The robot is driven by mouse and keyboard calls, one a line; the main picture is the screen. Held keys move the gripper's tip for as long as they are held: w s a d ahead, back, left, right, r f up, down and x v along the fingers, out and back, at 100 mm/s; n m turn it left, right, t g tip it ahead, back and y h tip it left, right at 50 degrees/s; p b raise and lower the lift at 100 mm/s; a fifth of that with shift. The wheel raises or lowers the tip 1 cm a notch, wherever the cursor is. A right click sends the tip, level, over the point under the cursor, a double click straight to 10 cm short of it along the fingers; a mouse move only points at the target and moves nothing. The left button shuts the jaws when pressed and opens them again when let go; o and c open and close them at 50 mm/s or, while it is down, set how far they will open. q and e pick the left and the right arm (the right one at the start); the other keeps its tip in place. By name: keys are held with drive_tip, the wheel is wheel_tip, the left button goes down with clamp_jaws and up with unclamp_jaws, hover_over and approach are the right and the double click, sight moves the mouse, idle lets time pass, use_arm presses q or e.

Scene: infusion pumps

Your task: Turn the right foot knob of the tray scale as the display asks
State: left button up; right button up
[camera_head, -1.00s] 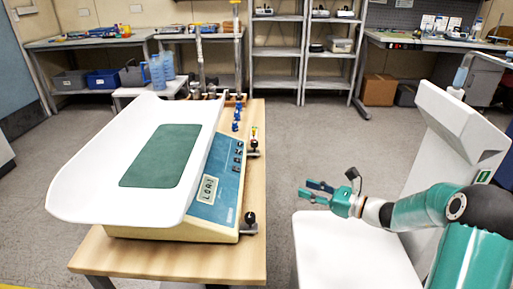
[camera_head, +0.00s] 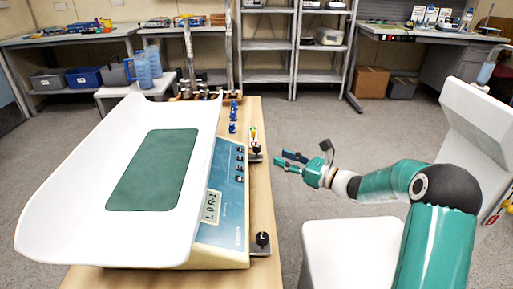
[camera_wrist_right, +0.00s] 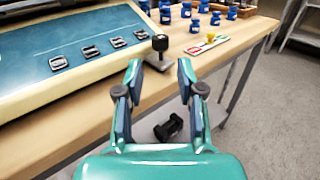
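The tray scale (camera_head: 222,215) stands on the wooden table, with a white curved tray (camera_head: 75,205) and green mat on top. Its small display (camera_head: 211,206) shows characters like "L0R1", not clearly legible. One black foot knob (camera_head: 262,240) is at the near corner of its right side. Another black knob (camera_head: 257,148) is at the far corner, and it also shows in the wrist view (camera_wrist_right: 160,43). My right gripper (camera_head: 281,160) is open and empty just off the table's right edge. In the wrist view its fingertips (camera_wrist_right: 159,70) point toward the far knob, apart from it. My left gripper is out of view.
Several blue weights (camera_head: 233,115) and a small white card with coloured parts (camera_wrist_right: 206,43) lie beyond the far knob. A white chair-like piece (camera_head: 352,252) stands under my right arm. A dark object (camera_wrist_right: 168,127) shows below the gripper.

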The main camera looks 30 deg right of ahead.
sight(257, 146)
drive_tip(key=x, duration=1)
drive_tip(key=shift+w+a+b, duration=0.15)
drive_tip(key=shift+w+b, duration=0.15)
clamp_jaws()
